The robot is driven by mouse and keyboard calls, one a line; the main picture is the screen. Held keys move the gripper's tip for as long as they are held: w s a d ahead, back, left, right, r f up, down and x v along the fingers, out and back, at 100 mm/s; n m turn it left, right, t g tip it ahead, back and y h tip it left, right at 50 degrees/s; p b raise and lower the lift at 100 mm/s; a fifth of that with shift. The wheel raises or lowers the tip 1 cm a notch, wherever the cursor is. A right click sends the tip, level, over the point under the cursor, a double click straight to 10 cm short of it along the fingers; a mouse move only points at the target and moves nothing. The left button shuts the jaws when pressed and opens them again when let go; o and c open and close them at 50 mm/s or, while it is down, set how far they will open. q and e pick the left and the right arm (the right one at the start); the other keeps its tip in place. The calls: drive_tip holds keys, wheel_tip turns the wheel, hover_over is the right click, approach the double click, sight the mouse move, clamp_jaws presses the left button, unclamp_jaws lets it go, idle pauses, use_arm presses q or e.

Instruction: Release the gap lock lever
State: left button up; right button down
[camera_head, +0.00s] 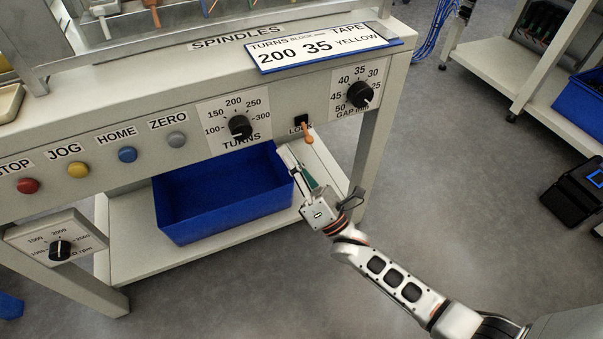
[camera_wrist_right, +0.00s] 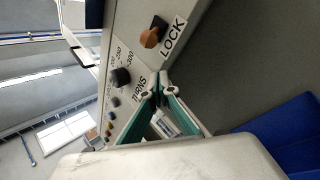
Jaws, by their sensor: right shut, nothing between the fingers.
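The gap lock lever is a small orange-brown handle (camera_head: 307,136) on a dark mount in the panel, above a partly hidden label in the head view. In the right wrist view the lever (camera_wrist_right: 151,38) stands out from the panel beside the word LOCK. My right gripper (camera_head: 281,149) is shut and empty, below and left of the lever in the head view. In the right wrist view the fingertips of my right gripper (camera_wrist_right: 160,90) meet, apart from the lever. The GAP dial (camera_head: 360,94) is up and right of the lever. My left gripper is not in view.
The TURNS dial (camera_head: 240,127) is left of the lever. Several coloured buttons, such as the blue HOME button (camera_head: 127,154), line the panel. A blue bin (camera_head: 215,208) stands on the shelf below. A sign (camera_head: 322,49) lies on top.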

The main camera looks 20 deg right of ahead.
sight(306, 132)
drive_tip(key=shift+s+d+r, duration=0.3)
drive_tip(key=shift+d, duration=0.25)
drive_tip(key=shift+s+d+r, duration=0.25)
drive_tip(key=shift+d, duration=0.3)
drive_tip(key=shift+s+d+r, duration=0.25)
drive_tip(key=shift+s+d, duration=0.05)
drive_tip(key=shift+d, duration=0.25)
